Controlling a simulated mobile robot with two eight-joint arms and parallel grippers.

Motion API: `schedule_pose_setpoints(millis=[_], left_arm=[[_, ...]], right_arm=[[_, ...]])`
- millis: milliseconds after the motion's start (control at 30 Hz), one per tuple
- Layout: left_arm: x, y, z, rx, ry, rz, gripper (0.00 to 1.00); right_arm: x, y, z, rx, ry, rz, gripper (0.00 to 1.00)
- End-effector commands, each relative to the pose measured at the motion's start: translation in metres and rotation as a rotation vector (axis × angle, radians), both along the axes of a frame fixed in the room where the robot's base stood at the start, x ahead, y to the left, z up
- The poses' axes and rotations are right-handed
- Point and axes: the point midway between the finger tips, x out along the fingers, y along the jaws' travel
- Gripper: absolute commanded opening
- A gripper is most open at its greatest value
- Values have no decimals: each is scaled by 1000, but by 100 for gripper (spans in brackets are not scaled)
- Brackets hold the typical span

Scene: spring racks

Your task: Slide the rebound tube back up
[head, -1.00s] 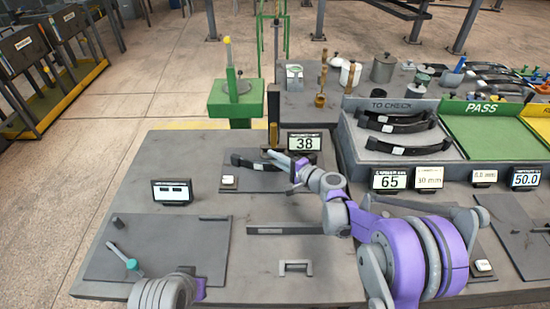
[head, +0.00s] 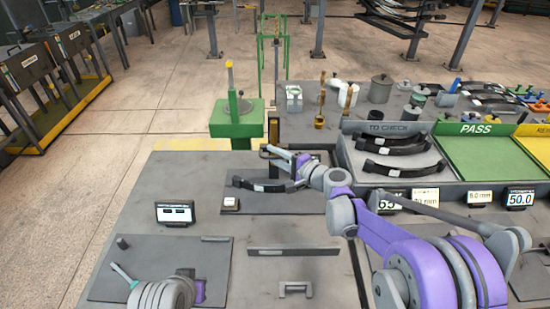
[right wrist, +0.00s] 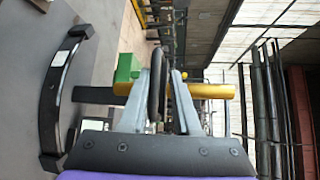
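The rebound tube appears to be the upright dark post with a yellow-brown part (head: 273,130) at the back edge of the bench in the head view. In the right wrist view a yellow tube section (right wrist: 212,91) lies sideways, with a dark section left of the fingers. My right gripper (head: 266,150) is at the post's lower part. In the wrist view its fingers (right wrist: 169,75) cross in front of the tube line, with a narrow dark piece between them; whether they grip it is unclear.
A black leaf spring (head: 265,185) lies on the plate below my right gripper and shows in the wrist view (right wrist: 62,90). A green pedestal (head: 238,122) stands behind. The TO CHECK tray (head: 350,150) and green PASS tray (head: 485,155) are at the right.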

Motion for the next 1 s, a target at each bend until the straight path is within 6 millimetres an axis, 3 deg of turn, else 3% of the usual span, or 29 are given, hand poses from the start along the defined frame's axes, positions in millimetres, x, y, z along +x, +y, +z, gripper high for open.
schedule_pose_setpoints(millis=[33, 100, 467, 1000], left_arm=[[1, 0, 1, 0, -2, 0, 0], [1, 0, 1, 0, -1, 0, 0], [-1, 0, -2, 0, 2, 0, 0], [-9, 0, -16, 0, 18, 0, 0]], right_arm=[[1, 0, 2, 0, -1, -1, 35], [0, 0, 1, -1, -1, 0, 45], [-7, -7, -1, -3, 1, 1, 45], [-69, -72, 14, -2, 1, -1, 45]])
